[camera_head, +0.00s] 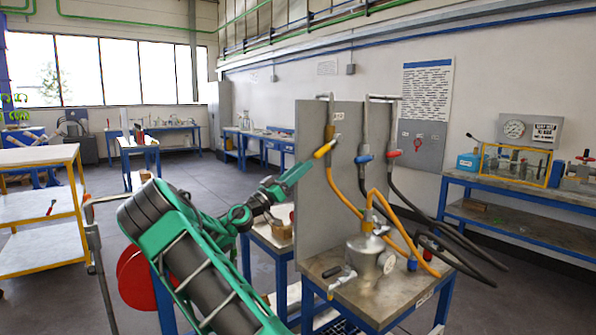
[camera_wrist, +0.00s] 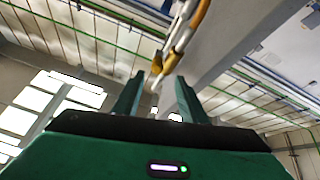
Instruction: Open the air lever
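A yellow-handled lever (camera_head: 325,149) sits on a pipe at the left of the upright grey panel (camera_head: 345,185), its handle tilted down to the left. A small label above it is too small to read, so I cannot confirm it is the air lever. My gripper (camera_head: 303,169) points up at this handle from the lower left, with its fingertips close to it. In the wrist view my gripper (camera_wrist: 158,95) has its two green fingers apart, and a yellow and grey part (camera_wrist: 180,42) shows beyond and between the tips. Contact cannot be told.
A blue lever (camera_head: 363,159) and a red lever (camera_head: 394,153) are to the right on the same panel. Yellow and black hoses hang down. A metal flanged vessel (camera_head: 366,256) stands on the bench (camera_head: 375,308) below. A yellow shelf cart (camera_head: 42,205) is at the left.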

